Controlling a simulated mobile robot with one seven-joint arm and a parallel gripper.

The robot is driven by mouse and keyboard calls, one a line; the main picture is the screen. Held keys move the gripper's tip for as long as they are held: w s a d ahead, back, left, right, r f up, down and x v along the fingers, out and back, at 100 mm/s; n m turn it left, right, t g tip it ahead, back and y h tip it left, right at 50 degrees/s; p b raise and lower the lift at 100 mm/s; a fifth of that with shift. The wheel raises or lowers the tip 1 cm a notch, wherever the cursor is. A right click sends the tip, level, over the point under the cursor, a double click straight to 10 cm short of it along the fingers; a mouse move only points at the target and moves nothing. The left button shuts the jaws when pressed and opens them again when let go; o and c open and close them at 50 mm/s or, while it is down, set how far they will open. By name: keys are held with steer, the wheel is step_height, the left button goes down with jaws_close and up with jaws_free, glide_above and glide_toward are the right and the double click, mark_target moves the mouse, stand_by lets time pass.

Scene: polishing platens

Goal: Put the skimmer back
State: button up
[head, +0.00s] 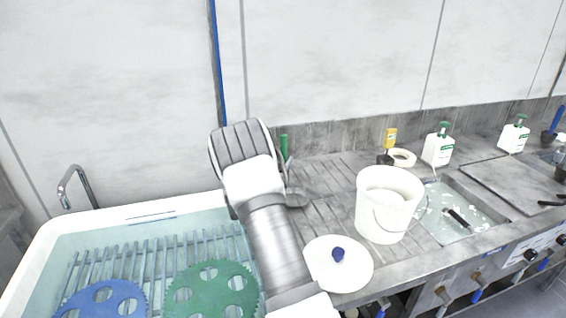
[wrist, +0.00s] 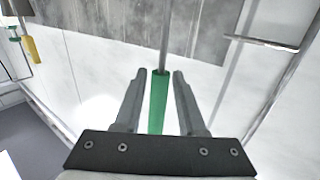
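The skimmer's green handle (wrist: 158,100) lies between the two fingers of my gripper (wrist: 160,73) in the wrist view, with a thin grey rod running on from its end. A narrow gap shows on each side of the handle, so the fingers look open around it. In the head view a green upright piece (head: 284,147), apparently the same handle, shows just right of my wrist. My arm hides most of my gripper there. The skimmer's far end is not clear.
A water-filled basin (head: 45,250) with blue and green toothed discs is at left. On the grey counter stand a white bucket (head: 385,200), a round white lid (head: 325,275) with a blue knob, a sink (head: 465,235) and white bottles (head: 438,150). The wall is close behind.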

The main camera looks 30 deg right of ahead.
steer(key=shift+o, duration=1.1)
steer(key=shift+r, duration=0.1)
steer(key=shift+r, duration=0.1)
steer(key=v, duration=1.1)
steer(key=s+a+r+n+y, duration=0.2)
steer(key=s+a+r+y, duration=0.15)
steer(key=a, duration=0.25)
steer(key=s+a+r+n+g+y, duration=0.1)
steer(key=s+a+r+y, duration=0.3)
steer(key=a, duration=0.3)
steer(key=s+a+r+n+y, duration=0.2)
steer(key=a+r+y, duration=0.2)
steer(key=a+r, duration=0.15)
steer(key=s+a+n+g, duration=0.2)
steer(key=s, duration=1)
steer(key=s+a+n+g+y, duration=0.1)
steer(key=s+a+n+g, duration=0.1)
steer(key=s, duration=1)
steer(key=shift+s+a+r+g, duration=0.45)
steer(key=shift+a+g, duration=0.2)
steer(key=shift+g, duration=0.15)
